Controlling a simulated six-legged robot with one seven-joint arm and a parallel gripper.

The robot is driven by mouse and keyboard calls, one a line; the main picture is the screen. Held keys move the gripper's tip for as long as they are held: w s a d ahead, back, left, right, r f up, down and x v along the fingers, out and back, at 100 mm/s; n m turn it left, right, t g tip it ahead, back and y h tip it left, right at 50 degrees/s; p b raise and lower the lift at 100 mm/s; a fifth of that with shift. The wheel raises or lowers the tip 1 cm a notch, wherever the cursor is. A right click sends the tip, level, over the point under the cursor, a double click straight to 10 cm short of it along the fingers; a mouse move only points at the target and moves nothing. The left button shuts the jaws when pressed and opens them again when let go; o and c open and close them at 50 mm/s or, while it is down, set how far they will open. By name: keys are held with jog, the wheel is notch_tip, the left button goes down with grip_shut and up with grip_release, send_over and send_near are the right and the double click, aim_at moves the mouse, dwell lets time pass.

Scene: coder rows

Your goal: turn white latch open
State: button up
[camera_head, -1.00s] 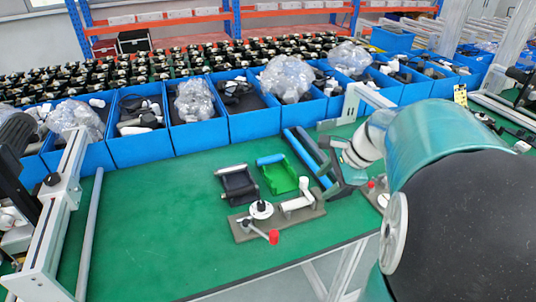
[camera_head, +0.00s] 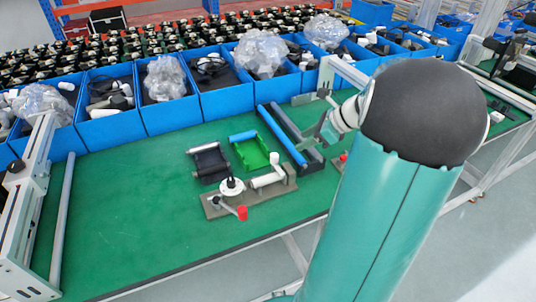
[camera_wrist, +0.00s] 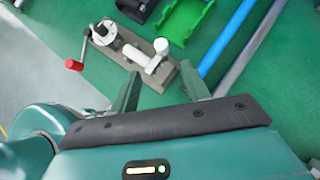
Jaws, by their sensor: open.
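The white latch (camera_head: 268,177) is a short bent white lever on a grey-brown base plate (camera_head: 225,205) on the green table. In the wrist view, the latch (camera_wrist: 146,58) lies just beyond my gripper (camera_wrist: 162,88), roughly in line with the gap between the fingers. A round white knob-like piece with a red-tipped crank (camera_head: 242,212) is on the same plate, left of the latch. In the head view my gripper (camera_head: 312,140) is to the right of and behind the latch. It is open and empty, with no visible contact with the latch.
A black roller piece (camera_head: 208,163), a green tray (camera_head: 250,152) and a long blue-grey bar (camera_head: 285,130) lie behind the plate. Blue bins (camera_head: 170,110) line the back edge. The left part of the table (camera_head: 120,200) is clear.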

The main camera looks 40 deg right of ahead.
aim_at(275, 155)
jog(key=x, duration=1.3)
jog(key=shift+w+f, duration=0.25)
jog(key=shift+f, duration=0.05)
jog(key=c, duration=1)
